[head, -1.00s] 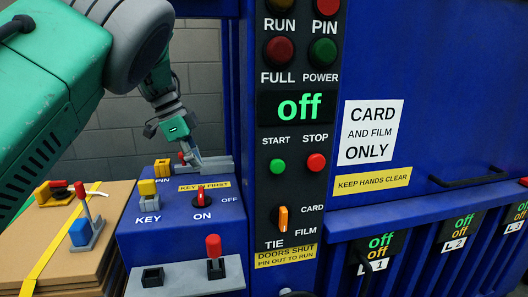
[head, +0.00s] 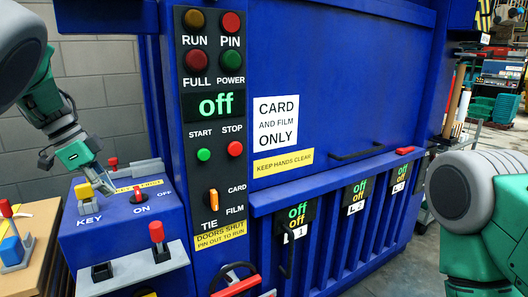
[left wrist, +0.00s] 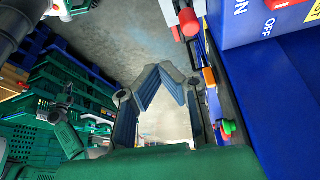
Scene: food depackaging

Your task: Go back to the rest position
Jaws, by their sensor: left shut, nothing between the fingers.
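My left gripper (head: 103,183) hangs over the blue key panel (head: 100,240) at the left of the head view. It is beside the yellow key (head: 85,190), partly overlapping it in the picture; I cannot tell if they touch. Its fingers are shut and empty, and their tips meet in the left wrist view (left wrist: 166,68). The red switch (head: 139,195), marked ON and OFF, is just right of it. My right arm shows at the right edge, but its gripper is out of view.
The blue baler (head: 345,70) fills the middle, with its control strip reading "off". A grey bracket with a red-topped lever (head: 157,240) stands before the panel. A cardboard stack (head: 40,230) is at lower left. Shelves and bins (head: 497,85) stand far right. Open floor shows at right.

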